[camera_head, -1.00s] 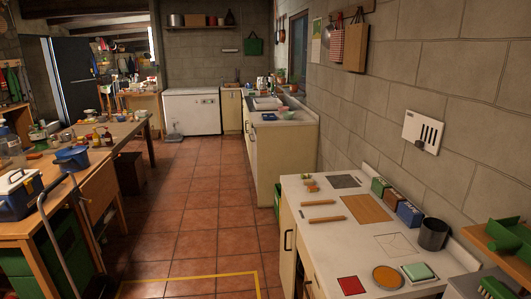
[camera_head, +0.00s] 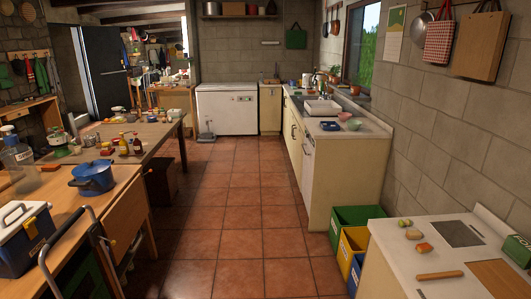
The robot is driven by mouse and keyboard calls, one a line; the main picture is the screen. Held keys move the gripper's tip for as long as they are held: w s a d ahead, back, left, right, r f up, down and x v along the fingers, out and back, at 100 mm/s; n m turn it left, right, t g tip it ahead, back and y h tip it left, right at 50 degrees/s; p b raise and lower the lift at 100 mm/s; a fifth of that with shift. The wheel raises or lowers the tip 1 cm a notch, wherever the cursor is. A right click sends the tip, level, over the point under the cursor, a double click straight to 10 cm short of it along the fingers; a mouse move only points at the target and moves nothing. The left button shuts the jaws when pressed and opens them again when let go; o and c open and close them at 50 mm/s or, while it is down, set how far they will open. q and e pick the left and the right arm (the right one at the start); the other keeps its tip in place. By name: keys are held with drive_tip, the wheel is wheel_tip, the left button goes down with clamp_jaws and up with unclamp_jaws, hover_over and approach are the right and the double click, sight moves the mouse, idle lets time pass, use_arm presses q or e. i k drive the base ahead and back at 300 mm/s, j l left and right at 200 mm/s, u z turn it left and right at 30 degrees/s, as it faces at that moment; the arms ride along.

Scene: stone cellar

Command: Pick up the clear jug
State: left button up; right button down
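A see-through vessel (camera_head: 17,160) with a pale label stands on the wooden table at the far left edge of the head view. It may be the clear jug, but its left side is cut off by the frame, and I cannot be sure. No other clear jug can be made out on the table or the counters. Neither of my grippers shows in the head view.
A blue pot (camera_head: 93,180) and a blue-and-white cool box (camera_head: 24,240) stand on the left workbench. A dark curved handle (camera_head: 62,238) rises before it. The tiled aisle (camera_head: 235,215) is clear. Coloured bins (camera_head: 355,243) stand between the right-hand counters.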

sight(311, 85)
drive_tip(key=i, duration=3.85)
drive_tip(key=i+u, duration=0.15)
drive_tip(key=i, duration=2.75)
drive_tip(key=i+z, duration=0.1)
drive_tip(key=i, duration=0.9)
drive_tip(key=i+z, duration=0.15)
drive_tip(key=i, duration=0.35)
drive_tip(key=i+j+z, duration=0.2)
drive_tip(key=i, duration=0.25)
drive_tip(key=i+j+z, duration=0.15)
drive_tip(key=i, duration=0.35)
drive_tip(key=i+j+z, duration=0.2)
drive_tip(key=i, duration=0.25)
